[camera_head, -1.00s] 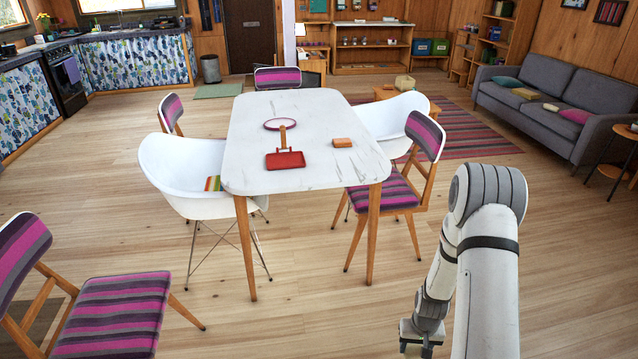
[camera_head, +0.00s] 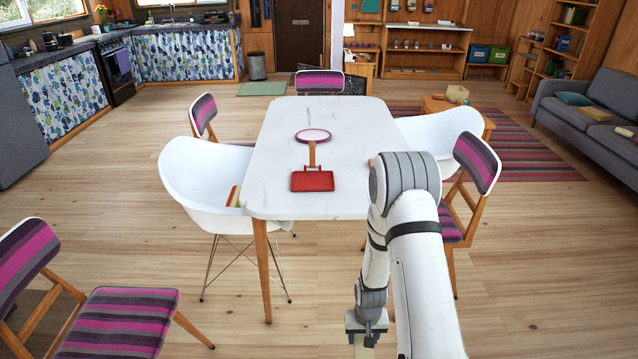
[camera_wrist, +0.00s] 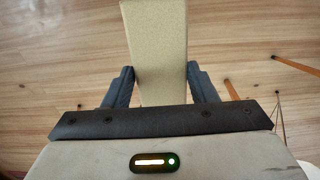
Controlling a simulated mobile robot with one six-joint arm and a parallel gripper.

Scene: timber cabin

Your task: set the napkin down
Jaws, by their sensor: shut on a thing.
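My gripper (camera_head: 367,326) hangs low in front of the table's near edge, over the floor. In the wrist view its two fingers (camera_wrist: 160,75) are shut on a pale tan, flat, oblong napkin (camera_wrist: 157,35), which sticks out beyond the fingertips. A small pale part of the napkin (camera_head: 364,350) shows below the gripper at the bottom of the head view. The white table (camera_head: 270,170) carries a red dustpan-like tray (camera_head: 312,181) and a round purple-rimmed thing (camera_head: 313,135). My arm hides the table's near right part.
White shell chairs stand left (camera_head: 200,185) and right (camera_head: 445,130) of the table. A striped chair (camera_head: 120,318) is at the near left. A striped chair (camera_head: 478,165) stands right of the table. The grey sofa (camera_head: 610,120) is far right. Bare wooden floor (camera_head: 540,270) lies open at the right.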

